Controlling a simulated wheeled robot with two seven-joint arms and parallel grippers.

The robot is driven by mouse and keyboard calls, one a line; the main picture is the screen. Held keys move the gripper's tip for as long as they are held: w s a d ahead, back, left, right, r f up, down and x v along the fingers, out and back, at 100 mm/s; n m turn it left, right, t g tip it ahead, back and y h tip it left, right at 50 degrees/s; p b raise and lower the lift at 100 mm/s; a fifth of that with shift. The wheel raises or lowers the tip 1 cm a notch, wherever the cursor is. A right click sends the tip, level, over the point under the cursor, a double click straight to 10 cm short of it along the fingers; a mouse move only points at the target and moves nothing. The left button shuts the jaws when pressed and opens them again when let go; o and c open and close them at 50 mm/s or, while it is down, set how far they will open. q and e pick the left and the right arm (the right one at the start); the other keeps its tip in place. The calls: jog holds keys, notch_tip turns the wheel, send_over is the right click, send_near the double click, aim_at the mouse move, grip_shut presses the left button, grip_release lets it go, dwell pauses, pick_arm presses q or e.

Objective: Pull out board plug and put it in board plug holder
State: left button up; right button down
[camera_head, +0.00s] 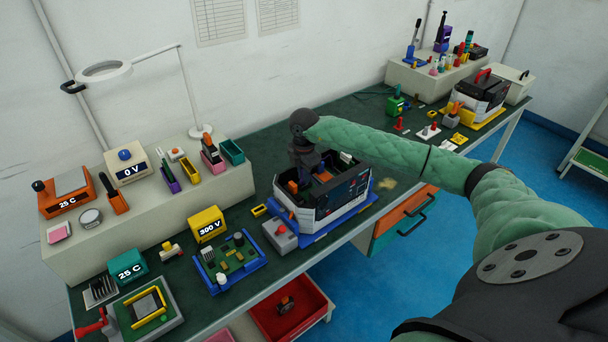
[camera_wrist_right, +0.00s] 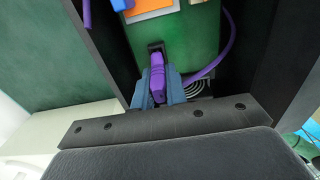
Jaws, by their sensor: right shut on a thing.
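The board plug (camera_wrist_right: 157,76) is a purple connector with a purple cable (camera_wrist_right: 228,52) beside it, seen in the right wrist view. My right gripper (camera_wrist_right: 158,92) has its two blue-grey fingers closed on either side of it. The plug's far end meets a black part (camera_wrist_right: 155,48) on the green board (camera_wrist_right: 190,38); I cannot tell how deep it sits. In the head view the right gripper (camera_head: 305,164) reaches down into the open white and dark box (camera_head: 322,212), and the plug is hidden there. I cannot single out the board plug holder. My left gripper is not in view.
The box's dark walls stand close around the gripper. A grey block with a red button (camera_head: 280,235), a yellow 300 V meter (camera_head: 207,225) and a blue tray (camera_head: 228,284) are to its left.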

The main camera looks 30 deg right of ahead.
jog(key=shift+r, duration=0.25)
dwell(0.4)
jog(key=shift+r, duration=0.65)
